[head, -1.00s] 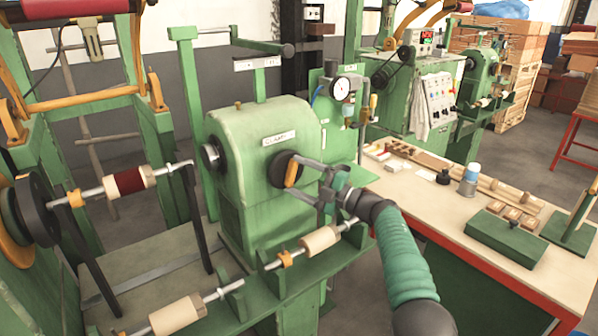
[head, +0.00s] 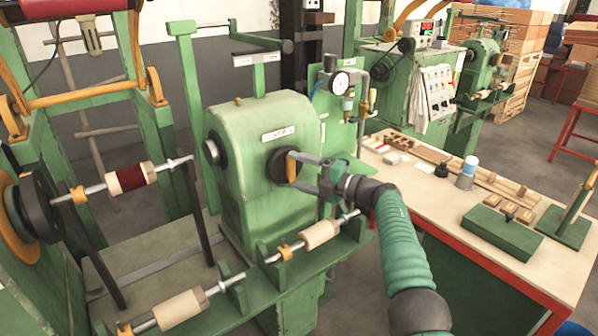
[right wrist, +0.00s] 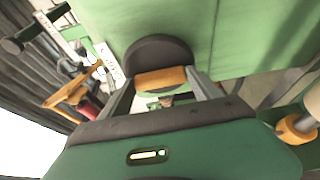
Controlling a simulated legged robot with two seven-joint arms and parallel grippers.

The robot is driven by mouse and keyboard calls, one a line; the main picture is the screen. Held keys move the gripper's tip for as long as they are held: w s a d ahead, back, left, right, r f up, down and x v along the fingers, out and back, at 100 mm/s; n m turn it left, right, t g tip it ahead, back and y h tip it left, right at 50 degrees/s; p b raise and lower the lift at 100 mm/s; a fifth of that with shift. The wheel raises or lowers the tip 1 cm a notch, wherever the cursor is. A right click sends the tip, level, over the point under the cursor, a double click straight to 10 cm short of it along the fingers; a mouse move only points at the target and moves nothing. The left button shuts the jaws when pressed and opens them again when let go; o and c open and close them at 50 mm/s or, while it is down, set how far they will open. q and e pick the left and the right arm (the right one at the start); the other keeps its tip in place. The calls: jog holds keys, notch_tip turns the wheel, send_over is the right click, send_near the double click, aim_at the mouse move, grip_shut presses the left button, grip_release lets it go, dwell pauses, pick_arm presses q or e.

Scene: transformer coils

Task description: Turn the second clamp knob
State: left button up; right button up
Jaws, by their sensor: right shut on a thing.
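The clamp knob is a black disc (head: 277,166) with an orange bar handle (head: 291,172) on the right face of the green machine housing (head: 262,150). A white label sits on the housing above it. My right gripper (head: 294,169) reaches in from the right and is shut on the orange bar. In the right wrist view the orange bar (right wrist: 160,78) lies between the two grey fingers, and the black disc (right wrist: 157,53) is behind it. The finger contact is partly hidden in the head view. My left gripper is not in view.
A shaft with a pale wooden roller (head: 319,234) runs below my right wrist. A pressure gauge (head: 341,82) stands behind it. A workbench (head: 405,183) with blocks and a green box (head: 502,234) is at the right. A dark red coil roller (head: 126,179) is at the left.

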jog(key=shift+f, duration=0.3)
jog(key=o, duration=1.1)
jog(key=shift+o, duration=1.4)
jog(key=shift+w, duration=0.15)
jog(key=shift+r, duration=0.15)
jog(key=b+v, duration=0.1)
jog(key=v, duration=1.5)
jog(key=shift+d, duration=0.4)
